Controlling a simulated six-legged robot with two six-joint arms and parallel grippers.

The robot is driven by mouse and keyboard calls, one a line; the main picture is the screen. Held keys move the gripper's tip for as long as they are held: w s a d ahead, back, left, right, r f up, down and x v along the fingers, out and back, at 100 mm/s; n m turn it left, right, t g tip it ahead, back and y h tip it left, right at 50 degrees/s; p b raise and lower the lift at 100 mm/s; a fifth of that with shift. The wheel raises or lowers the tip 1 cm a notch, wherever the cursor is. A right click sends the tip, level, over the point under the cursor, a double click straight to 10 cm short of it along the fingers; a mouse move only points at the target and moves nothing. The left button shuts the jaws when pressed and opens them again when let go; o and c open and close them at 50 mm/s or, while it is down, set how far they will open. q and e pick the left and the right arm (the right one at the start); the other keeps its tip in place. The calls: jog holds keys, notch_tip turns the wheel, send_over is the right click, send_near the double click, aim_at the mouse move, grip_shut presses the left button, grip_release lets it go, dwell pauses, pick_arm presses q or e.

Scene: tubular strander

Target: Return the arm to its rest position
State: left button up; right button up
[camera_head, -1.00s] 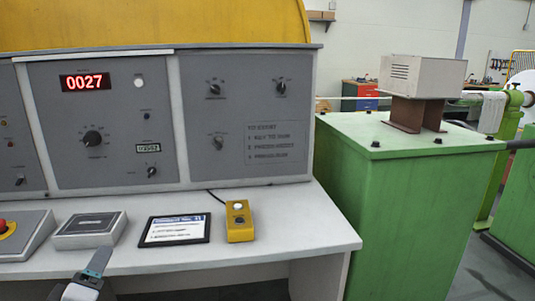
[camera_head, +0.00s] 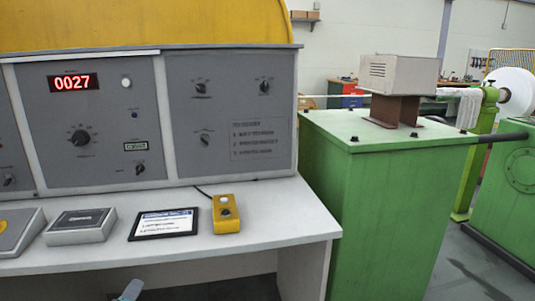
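Only the tip of my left gripper (camera_head: 130,290) shows, at the bottom edge left of centre in the head view. It is a small grey-blue piece in front of the desk, below its front edge and apart from everything on it. The rest of that arm is out of view, and whether its fingers are open or shut does not show. My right gripper is not in view.
The grey control panel (camera_head: 100,150) with a red 0027 display stands on the desk (camera_head: 270,225). A grey box (camera_head: 82,226), a framed card (camera_head: 164,224) and a yellow button box (camera_head: 226,213) lie there. A green cabinet (camera_head: 380,200) stands right.

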pick_arm(q)
jog(key=s+d+f+m+g+h, duration=0.1)
jog(key=s+d+f+g+h, duration=0.15)
jog(key=d+f, duration=0.45)
jog(key=s+d+f+m+g+h, duration=0.1)
jog(key=d+f+m+g, duration=0.15)
jog(key=f, duration=0.95)
jog(key=s+d+f+m+g+h, duration=0.1)
jog(key=s+d+f+m+g, duration=0.2)
jog(key=s+d+f+g, duration=0.5)
jog(key=s+d+f+m+g+h, duration=0.15)
jog(key=s+f+m, duration=0.35)
jog(key=s, duration=0.6)
notch_tip(320, 180, up, 15)
jog(key=p, duration=1.6)
jog(key=shift+s, duration=0.4)
jog(key=shift+f+g, duration=0.15)
jog(key=shift+g, duration=0.1)
